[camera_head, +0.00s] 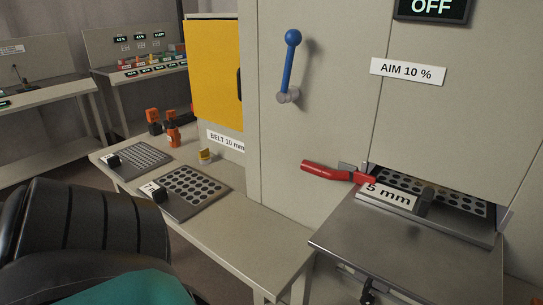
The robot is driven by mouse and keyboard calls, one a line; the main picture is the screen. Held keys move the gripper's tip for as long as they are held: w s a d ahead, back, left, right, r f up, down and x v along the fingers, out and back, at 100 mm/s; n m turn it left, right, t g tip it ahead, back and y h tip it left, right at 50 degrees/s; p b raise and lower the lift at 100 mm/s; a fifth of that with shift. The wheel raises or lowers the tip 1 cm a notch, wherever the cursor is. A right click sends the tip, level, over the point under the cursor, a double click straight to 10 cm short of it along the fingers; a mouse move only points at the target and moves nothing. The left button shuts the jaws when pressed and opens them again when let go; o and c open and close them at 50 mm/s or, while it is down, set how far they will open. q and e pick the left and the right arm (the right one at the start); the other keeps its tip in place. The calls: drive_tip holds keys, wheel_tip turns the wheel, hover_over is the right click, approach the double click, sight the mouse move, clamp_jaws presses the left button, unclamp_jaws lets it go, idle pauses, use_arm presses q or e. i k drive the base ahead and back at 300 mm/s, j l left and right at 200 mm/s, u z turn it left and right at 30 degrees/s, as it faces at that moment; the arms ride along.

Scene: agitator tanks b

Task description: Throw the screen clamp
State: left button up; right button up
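The screen clamp (325,172) is a red lever with a grey metal bracket on the front of the grey machine cabinet. Its red handle points left, with its right end by the left side of the slot. A perforated screen with a block labelled 5 mm (395,198) sits in the slot beside the clamp, partly inside the cabinet. No gripper is visible. A black, ribbed part of my own arm and a teal part fill the lower left.
A blue lever (290,65) stands upright on the cabinet. A display (432,8) reads OFF, above an AIM 10 % label (407,72). A metal shelf (400,245) juts out below the slot. Two perforated screens (190,190) and orange items lie on the left bench (250,235).

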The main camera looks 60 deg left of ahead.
sight(318, 171)
drive_tip(key=u, duration=1.4)
drive_tip(key=i+l+u, duration=0.15)
drive_tip(key=u, duration=0.25)
